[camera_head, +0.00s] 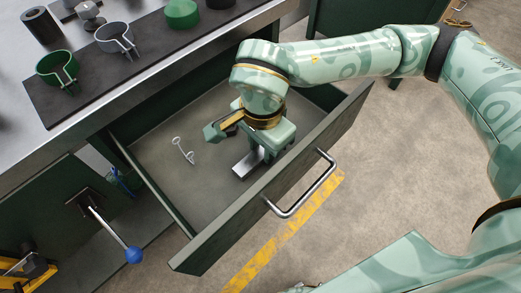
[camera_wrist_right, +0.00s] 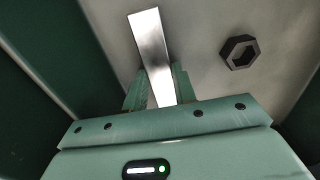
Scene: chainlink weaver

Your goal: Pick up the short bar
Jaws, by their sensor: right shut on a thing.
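The short bar (camera_head: 247,163) is a flat silvery metal bar inside the open drawer, near the drawer's front panel. My right gripper (camera_head: 262,153) reaches down into the drawer from above and is shut on the bar. In the right wrist view the bar (camera_wrist_right: 152,50) sticks out between the two green fingers of the gripper (camera_wrist_right: 158,90). In that view the bar lies over or close above the drawer floor; I cannot tell whether it touches it. My left gripper is not in view.
The drawer's front panel (camera_head: 280,180) has a metal handle (camera_head: 304,190). A small pale metal clip (camera_head: 184,150) lies in the drawer. A dark hex nut (camera_wrist_right: 240,52) lies beside the bar. Ring clamps, including a green one (camera_head: 57,69), stand on a dark mat (camera_head: 50,109) on the bench.

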